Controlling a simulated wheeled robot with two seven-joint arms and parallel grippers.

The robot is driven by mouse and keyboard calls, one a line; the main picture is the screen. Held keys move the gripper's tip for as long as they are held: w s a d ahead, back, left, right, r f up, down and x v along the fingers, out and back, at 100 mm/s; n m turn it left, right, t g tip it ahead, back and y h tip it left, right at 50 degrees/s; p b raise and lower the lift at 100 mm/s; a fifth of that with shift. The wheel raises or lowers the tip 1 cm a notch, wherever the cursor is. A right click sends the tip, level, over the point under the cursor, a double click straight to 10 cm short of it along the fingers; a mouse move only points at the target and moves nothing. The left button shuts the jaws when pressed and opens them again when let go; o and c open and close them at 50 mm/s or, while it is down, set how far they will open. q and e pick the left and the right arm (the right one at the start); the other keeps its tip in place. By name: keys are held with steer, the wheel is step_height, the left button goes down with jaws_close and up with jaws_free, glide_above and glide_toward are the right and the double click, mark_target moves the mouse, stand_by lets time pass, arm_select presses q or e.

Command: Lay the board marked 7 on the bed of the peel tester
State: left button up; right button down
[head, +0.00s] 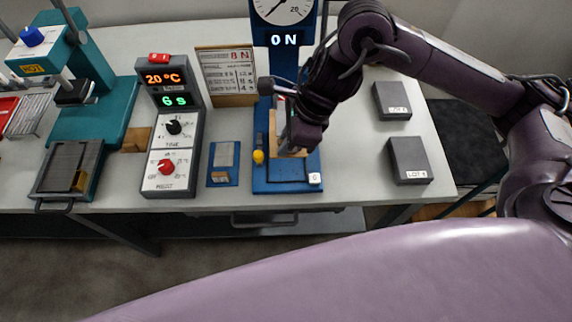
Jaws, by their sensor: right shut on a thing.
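The peel tester is a blue stand with a dial and a display reading 0 N (283,39). Its blue bed (287,186) lies at the front of the table. My right gripper (289,147) is low over the bed, its arm coming in from the right. It is shut on a thin tan board (273,130), which is partly hidden by the gripper. The board's mark cannot be read, and I cannot tell whether the board touches the bed. My left gripper is not in view.
A blue holder (223,179) and a control box (172,145) stand left of the tester. Further left is a teal press (108,118) with a grey tray (68,168). Two dark boxes (392,100) (408,160) stand on the right, with bare table between them and the tester.

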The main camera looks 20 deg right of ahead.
step_height(320, 180, down, 6)
steer(key=shift+f+b, duration=0.2)
steer(key=shift+b, duration=0.3)
step_height(320, 180, down, 3)
steer(key=shift+f, duration=0.2)
steer(key=c, duration=1.5)
jaws_free()
steer(key=shift+o, duration=0.2)
steer(key=p+v, duration=0.1)
steer(key=v, duration=1.1)
steer(key=shift+s, duration=0.1)
